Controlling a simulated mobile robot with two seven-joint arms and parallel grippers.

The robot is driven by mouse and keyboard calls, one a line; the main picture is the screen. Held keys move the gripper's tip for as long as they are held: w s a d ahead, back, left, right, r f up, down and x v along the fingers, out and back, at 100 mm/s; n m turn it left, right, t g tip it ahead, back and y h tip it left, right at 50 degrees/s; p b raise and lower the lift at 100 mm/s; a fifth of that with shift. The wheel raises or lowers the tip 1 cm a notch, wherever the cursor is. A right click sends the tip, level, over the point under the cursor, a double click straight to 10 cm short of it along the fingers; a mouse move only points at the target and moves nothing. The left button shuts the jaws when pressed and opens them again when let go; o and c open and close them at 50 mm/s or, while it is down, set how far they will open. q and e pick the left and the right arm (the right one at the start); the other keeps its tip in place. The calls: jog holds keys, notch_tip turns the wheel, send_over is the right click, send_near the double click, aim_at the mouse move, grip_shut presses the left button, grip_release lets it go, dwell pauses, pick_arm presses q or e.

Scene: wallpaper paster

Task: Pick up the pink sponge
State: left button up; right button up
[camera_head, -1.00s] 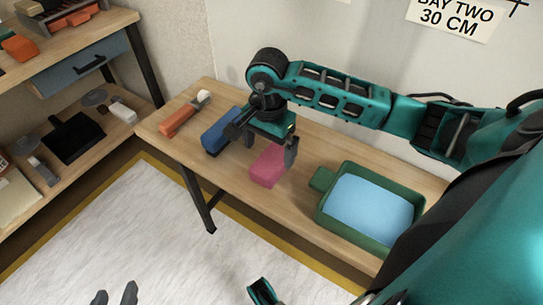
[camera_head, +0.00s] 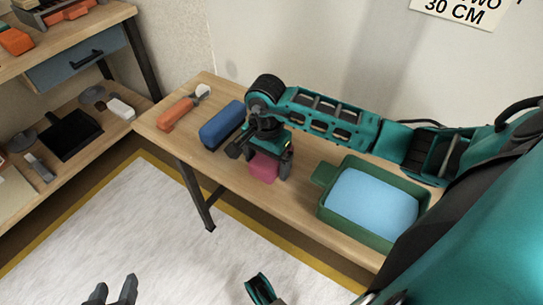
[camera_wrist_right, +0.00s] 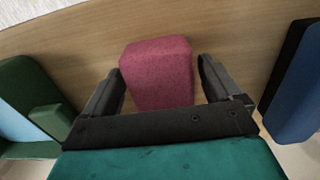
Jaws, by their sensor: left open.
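The pink sponge (camera_head: 264,167) lies on the wooden bench, partly hidden under my right gripper (camera_head: 262,160) in the head view. In the right wrist view the sponge (camera_wrist_right: 157,70) sits between the two dark fingers of the right gripper (camera_wrist_right: 160,85). The fingers are spread on either side of it, with a narrow gap visible on the right; contact on the left is hard to tell. My left gripper (camera_head: 110,292) is open and empty at the bottom of the head view, over the floor and away from the bench.
A blue block (camera_head: 221,125) lies just left of the sponge, with an orange-handled tool (camera_head: 178,112) beyond it. A green tray (camera_head: 327,208) holding light blue liquid stands to the right. A shelf unit (camera_head: 110,28) with tools stands at far left. The wall is behind the bench.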

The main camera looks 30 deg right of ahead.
aim_at(267, 159)
jog(key=c, duration=0.8)
pick_arm(q)
jog(key=shift+a, duration=0.1)
pick_arm(e)
jog(key=shift+r, duration=0.15)
jog(key=shift+c, duration=0.2)
jog(key=shift+r, duration=0.65)
pick_arm(q)
jog(key=r+p, duration=0.2)
jog(key=p, duration=0.1)
jog(key=a+r+p, duration=0.1)
jog(key=shift+s+p, duration=0.3)
jog(key=shift+p, duration=0.1)
pick_arm(e)
notch_tip(267, 159, up, 18)
jog(key=shift+r, duration=0.25)
